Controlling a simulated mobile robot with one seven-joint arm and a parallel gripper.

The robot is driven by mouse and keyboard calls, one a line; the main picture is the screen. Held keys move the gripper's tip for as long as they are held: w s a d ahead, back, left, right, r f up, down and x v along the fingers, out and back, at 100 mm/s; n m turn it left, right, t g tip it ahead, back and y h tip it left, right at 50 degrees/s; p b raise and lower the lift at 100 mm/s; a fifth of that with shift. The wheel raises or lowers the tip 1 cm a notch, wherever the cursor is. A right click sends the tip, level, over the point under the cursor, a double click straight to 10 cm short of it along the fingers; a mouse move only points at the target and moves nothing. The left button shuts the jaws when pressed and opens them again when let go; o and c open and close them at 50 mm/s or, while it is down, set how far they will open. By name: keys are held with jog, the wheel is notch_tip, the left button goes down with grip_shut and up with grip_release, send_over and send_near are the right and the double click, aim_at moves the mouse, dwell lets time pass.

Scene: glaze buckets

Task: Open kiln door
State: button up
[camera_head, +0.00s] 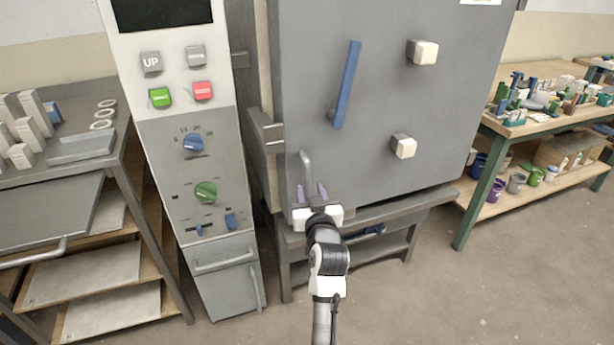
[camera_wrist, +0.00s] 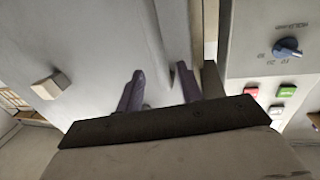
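The grey kiln door (camera_head: 375,115) fills the middle of the head view and looks closed. It has a long blue lever (camera_head: 347,85) set upright and slightly tilted. A grey bar handle (camera_head: 306,165) is near its lower left corner. My gripper (camera_head: 311,192) is at the lower end of this handle, with its two purple fingers apart. In the wrist view the fingers (camera_wrist: 160,86) also stand apart, pointing at the pale door face (camera_wrist: 110,50). Whether the handle lies between the fingers or touches them is unclear.
A control panel (camera_head: 190,150) with buttons and knobs stands close on the left. Two pale blocks (camera_head: 423,52) (camera_head: 403,146) stick out of the door. A shelf rack (camera_head: 90,230) is at far left, a workbench (camera_head: 545,125) at right. The floor (camera_head: 480,290) at front right is clear.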

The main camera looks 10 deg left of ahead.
aim_at(308, 181)
jog(key=x, duration=0.6)
jog(key=shift+s+p, duration=0.1)
jog(key=shift+p, duration=0.3)
jog(key=shift+c, duration=0.4)
grip_shut()
